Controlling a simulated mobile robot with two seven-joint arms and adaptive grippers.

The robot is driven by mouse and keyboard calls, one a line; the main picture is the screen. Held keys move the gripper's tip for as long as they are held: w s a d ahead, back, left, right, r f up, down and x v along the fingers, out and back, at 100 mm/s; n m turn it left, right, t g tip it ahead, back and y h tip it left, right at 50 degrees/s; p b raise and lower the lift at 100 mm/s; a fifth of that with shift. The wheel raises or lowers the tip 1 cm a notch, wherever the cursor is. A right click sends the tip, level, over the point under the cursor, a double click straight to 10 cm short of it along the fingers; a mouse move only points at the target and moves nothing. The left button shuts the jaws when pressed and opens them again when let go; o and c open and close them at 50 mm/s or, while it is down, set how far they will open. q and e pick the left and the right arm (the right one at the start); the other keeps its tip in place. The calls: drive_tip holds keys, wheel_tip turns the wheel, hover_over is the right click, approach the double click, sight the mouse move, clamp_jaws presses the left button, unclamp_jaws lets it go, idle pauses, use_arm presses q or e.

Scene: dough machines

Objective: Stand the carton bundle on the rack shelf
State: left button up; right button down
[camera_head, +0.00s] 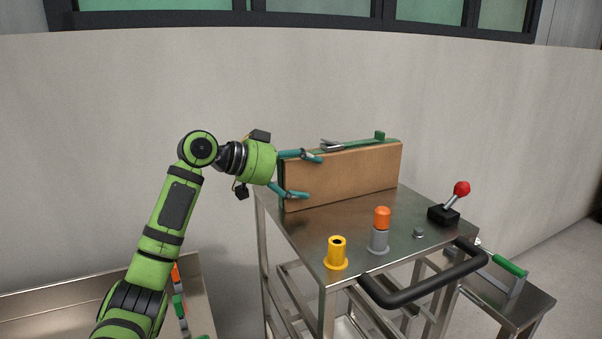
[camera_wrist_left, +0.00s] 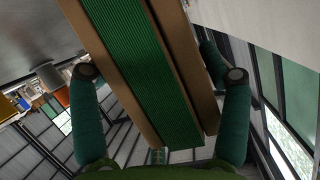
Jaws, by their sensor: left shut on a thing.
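The carton bundle (camera_head: 345,178) is a long brown board block, upright on its long edge at the back of the steel rack top (camera_head: 345,230). I cannot tell whether its lower edge touches the top. My left gripper (camera_head: 313,177) is shut on its left end, one finger high and one low. In the left wrist view, the bundle (camera_wrist_left: 148,60) shows brown sides with a ribbed green band between the two teal fingers of my left gripper (camera_wrist_left: 160,74). My right gripper is not in view.
On the rack top stand a yellow socket (camera_head: 337,254), a grey post with orange cap (camera_head: 381,232) and a red-knobbed lever (camera_head: 452,203). A black handle bar (camera_head: 425,290) runs along the front. A green-handled side bench (camera_head: 515,295) stands right. A steel tray (camera_head: 60,315) lies lower left.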

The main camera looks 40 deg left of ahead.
use_arm(q)
drive_tip(key=o, duration=1.6)
drive_tip(key=shift+o, duration=0.2)
drive_tip(key=shift+s, duration=0.1)
drive_tip(key=shift+f, duration=0.1)
drive_tip(key=v, duration=1.2)
drive_tip(key=shift+r, duration=0.25)
